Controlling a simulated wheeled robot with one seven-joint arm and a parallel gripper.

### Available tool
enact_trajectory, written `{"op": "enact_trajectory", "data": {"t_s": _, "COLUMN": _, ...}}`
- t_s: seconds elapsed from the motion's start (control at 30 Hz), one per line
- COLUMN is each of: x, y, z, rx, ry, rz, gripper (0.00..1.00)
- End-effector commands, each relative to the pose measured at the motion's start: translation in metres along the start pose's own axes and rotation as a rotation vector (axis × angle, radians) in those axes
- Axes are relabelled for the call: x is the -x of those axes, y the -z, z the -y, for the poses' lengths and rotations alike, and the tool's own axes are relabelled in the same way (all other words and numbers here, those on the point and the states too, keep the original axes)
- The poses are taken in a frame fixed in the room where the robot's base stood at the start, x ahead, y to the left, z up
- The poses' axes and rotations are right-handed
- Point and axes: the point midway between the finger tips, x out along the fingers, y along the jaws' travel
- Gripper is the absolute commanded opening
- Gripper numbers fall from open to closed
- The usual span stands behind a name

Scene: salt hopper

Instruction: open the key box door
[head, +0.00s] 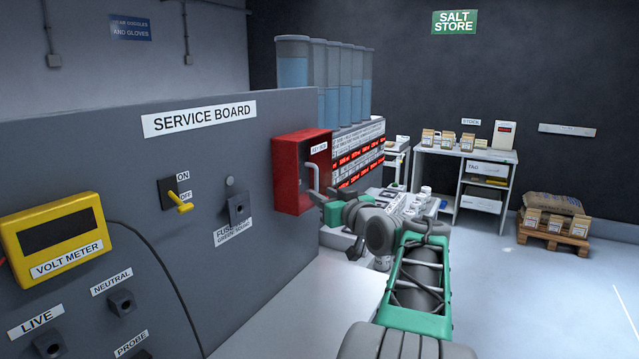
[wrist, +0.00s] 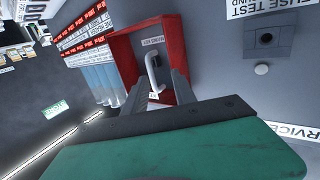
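The red key box (head: 287,176) is mounted at the right end of the grey service board in the head view. In the wrist view the key box (wrist: 125,47) shows a red frame around a grey door (wrist: 165,58), which looks closed. A pale bar handle (wrist: 150,70) stands out from the door; it also shows in the head view (head: 311,173). My gripper (wrist: 157,84) is open, its two fingers apart on either side of the handle's lower end. I cannot tell whether they touch it.
The service board (head: 130,190) carries a yellow volt meter (head: 60,240), an on/off switch (head: 175,195) and a fuse socket (head: 238,208). Clear hoppers (head: 318,80) stand behind the box. A shelf unit (head: 465,175) and loaded pallet (head: 553,235) are at right. Floor there is clear.

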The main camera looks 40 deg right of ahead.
Motion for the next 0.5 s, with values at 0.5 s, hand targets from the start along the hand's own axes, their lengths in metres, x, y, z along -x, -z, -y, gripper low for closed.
{"op": "enact_trajectory", "data": {"t_s": 0.5, "x": -0.062, "y": 0.019, "z": -0.024, "rx": 0.006, "ry": -0.019, "rz": -0.054, "gripper": 0.32}}
